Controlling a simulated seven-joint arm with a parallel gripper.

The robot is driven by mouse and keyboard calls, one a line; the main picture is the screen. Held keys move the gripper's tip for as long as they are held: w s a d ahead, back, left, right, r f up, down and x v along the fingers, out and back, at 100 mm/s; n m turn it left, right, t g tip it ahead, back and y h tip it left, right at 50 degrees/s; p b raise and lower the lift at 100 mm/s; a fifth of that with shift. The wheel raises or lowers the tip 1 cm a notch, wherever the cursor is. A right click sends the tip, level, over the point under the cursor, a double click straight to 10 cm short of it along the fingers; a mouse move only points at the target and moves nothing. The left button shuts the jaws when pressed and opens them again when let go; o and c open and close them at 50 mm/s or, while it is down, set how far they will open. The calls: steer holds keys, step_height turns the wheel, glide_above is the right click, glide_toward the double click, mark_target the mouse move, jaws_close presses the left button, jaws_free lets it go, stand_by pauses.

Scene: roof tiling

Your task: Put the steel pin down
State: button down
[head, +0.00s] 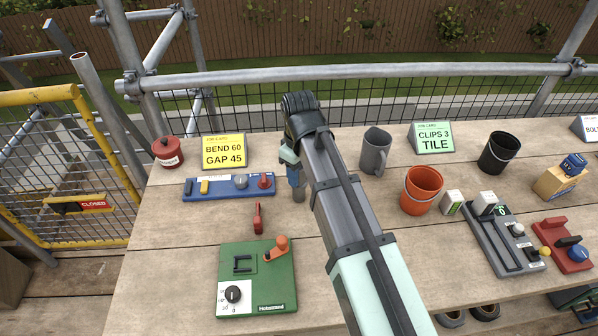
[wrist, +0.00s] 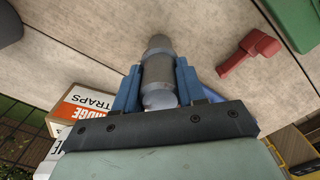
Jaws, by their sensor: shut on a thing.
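The steel pin (wrist: 157,68) is a grey cylinder with a wider collar. In the wrist view, my gripper (wrist: 157,84) is shut on it, with one blue finger on each side of the collar. In the head view, my gripper (head: 292,176) is over the wooden bench (head: 180,235), behind my arm's links. The pin's lower end (head: 299,195) shows just below the fingers, roughly upright. I cannot tell whether it touches the bench.
Left of my gripper is a blue rack (head: 223,187). A red handle (head: 258,218) and a green bending jig (head: 257,278) lie nearer. Right are a grey jug (head: 375,152) and an orange bucket (head: 421,190). Bare bench lies around the jig.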

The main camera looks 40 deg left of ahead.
steer(key=shift+f, duration=0.15)
steer(key=c, duration=0.7)
jaws_free()
steer(key=shift+o, duration=0.2)
step_height(320, 180, up, 12)
steer(key=shift+r, duration=0.15)
steer(key=shift+w, duration=0.1)
stand_by(0.4)
